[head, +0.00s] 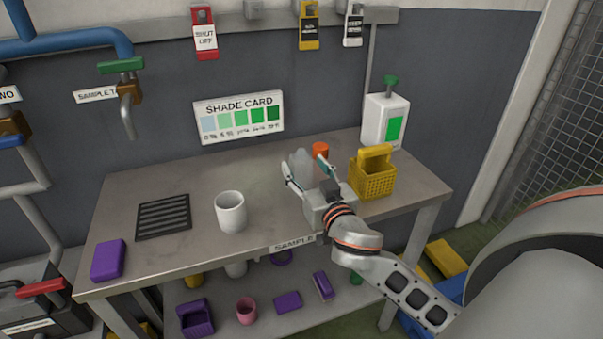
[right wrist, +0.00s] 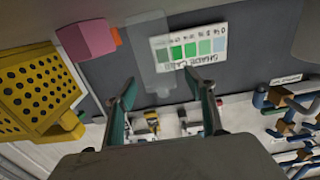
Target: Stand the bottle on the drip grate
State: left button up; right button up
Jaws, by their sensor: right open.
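The drip grate (head: 148,225) is a dark slotted plate lying flat on the left part of the bench, with nothing standing on it. A pale, see-through bottle (head: 300,162) stands on the bench right of the middle. My right gripper (head: 305,170) is open, with its fingers spread at the bottle. In the right wrist view the clear bottle (right wrist: 150,45) shows faintly beyond and between the open fingertips of the gripper (right wrist: 159,76). Whether the fingers touch it I cannot tell. My left gripper is not in view.
A white mug (head: 230,213) stands between the grate and my right gripper. A yellow basket (head: 373,182), an orange cylinder (head: 320,149) and a white dispenser (head: 384,122) are near the bottle. A purple block (head: 107,260) lies at the front left corner. The shelf below holds several items.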

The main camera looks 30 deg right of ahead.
jog(key=shift+w, duration=0.3)
jog(key=c, duration=1.2)
jog(key=shift+r, duration=0.1)
